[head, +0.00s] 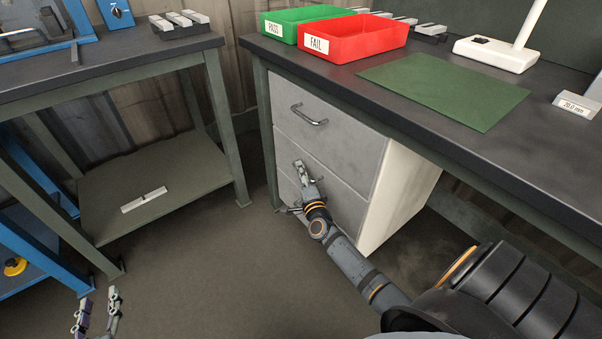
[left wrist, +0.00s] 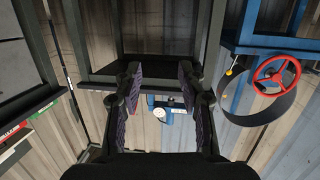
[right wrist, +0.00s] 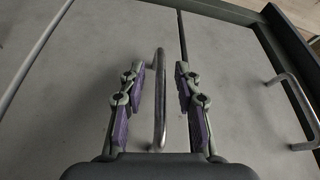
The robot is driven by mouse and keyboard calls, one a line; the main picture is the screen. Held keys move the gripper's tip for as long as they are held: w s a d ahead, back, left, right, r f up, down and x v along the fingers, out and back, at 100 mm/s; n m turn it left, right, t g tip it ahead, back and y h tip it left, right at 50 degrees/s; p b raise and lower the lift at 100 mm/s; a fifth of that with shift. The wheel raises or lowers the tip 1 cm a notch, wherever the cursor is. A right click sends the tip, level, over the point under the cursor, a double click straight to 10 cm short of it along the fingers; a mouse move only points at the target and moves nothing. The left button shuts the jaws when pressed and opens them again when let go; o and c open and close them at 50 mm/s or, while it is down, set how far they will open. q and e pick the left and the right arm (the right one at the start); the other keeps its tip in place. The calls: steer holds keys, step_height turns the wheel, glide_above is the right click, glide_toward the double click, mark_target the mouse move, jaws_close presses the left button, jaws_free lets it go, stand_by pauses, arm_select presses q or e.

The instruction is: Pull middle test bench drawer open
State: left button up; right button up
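The grey drawer unit under the bench has a top drawer (head: 335,139) with a metal bar handle and a middle drawer (head: 340,192) below it. My right gripper (head: 302,172) is in front of the middle drawer and hides its handle in the head view. No closed grip shows. The drawers look shut. My left gripper (head: 99,300) is open and empty at the lower left, also seen in the left wrist view (left wrist: 159,88).
The top drawer's handle (right wrist: 290,105) is to the right in the right wrist view. On the bench stand a red FAIL bin (head: 355,39), a green PASS bin (head: 290,22) and a green mat (head: 445,90). The floor (head: 230,260) before the drawers is clear.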

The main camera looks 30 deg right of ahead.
steer(key=shift+w+d, duration=0.1)
steer(key=shift+w, duration=0.3)
arm_select(q)
steer(key=shift+w+r+t, duration=0.25)
steer(key=shift+r+t, duration=0.25)
steer(key=shift+r, duration=0.4)
arm_select(e)
jaws_close()
